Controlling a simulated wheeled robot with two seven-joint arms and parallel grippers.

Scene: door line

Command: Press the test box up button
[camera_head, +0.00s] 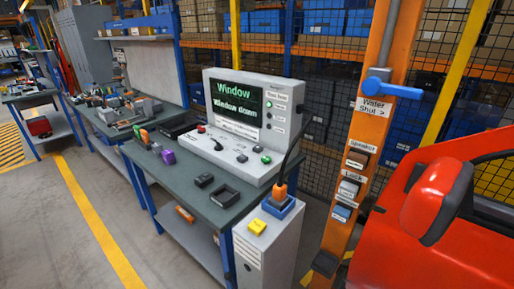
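The test box (245,120) is a light grey console at the back right of the workbench. Its lit screen (234,103) shows green text reading "Window" and "Window down". On its sloped front are a red button (201,128), a black lever or switch (217,145), a small dark-and-light control (242,158) and a green button (266,160). A column of small labelled indicators (268,104) is right of the screen; the top one looks green. I cannot read which control is marked up. Neither of my grippers is in view.
The dark-topped workbench (185,185) carries dark trays (224,195) in front of the box. A white cabinet (265,250) holds an orange-tipped tool (280,190) with a cable. An orange post (350,165) with a blue valve handle (392,90) and a red car door (400,225) stand right.

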